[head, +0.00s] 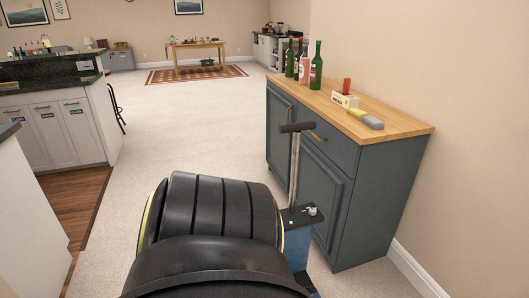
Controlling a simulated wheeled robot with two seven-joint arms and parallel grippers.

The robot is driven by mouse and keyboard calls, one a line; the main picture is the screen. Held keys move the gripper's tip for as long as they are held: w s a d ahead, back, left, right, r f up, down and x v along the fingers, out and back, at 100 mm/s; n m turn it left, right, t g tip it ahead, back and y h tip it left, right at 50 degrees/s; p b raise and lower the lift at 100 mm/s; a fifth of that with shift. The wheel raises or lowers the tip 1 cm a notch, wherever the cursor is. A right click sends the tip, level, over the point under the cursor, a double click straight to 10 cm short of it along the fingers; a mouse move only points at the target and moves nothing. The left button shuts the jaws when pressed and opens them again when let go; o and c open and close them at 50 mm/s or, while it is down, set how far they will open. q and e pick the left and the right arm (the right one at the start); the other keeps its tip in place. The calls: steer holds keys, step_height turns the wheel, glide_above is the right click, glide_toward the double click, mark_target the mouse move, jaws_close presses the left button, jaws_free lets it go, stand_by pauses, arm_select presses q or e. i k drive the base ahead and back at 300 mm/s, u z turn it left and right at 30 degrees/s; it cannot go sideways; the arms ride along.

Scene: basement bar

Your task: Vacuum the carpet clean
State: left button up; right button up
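A patterned reddish-brown carpet (162,77) lies flat on the pale floor at the far end of the room, under a wooden table. Any dirt on it is too small to tell. A large black, banded rounded body (207,208) with a yellow-green edge fills the bottom middle, very close to me. A blue part with a metal pole (295,172) and a black T-shaped grip stands at its right side. This looks like a vacuum, but I cannot tell for sure. Neither of my grippers shows.
A grey-blue cabinet (350,195) with a wooden top stands close on the right, bearing bottles (316,66), a small white holder and a sponge-like block. A white bar counter (55,130) is on the left. The pale floor (190,125) between them is open towards the wooden table (197,45).

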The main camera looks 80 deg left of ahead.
mark_target(298, 223)
steer(key=u, duration=1.65)
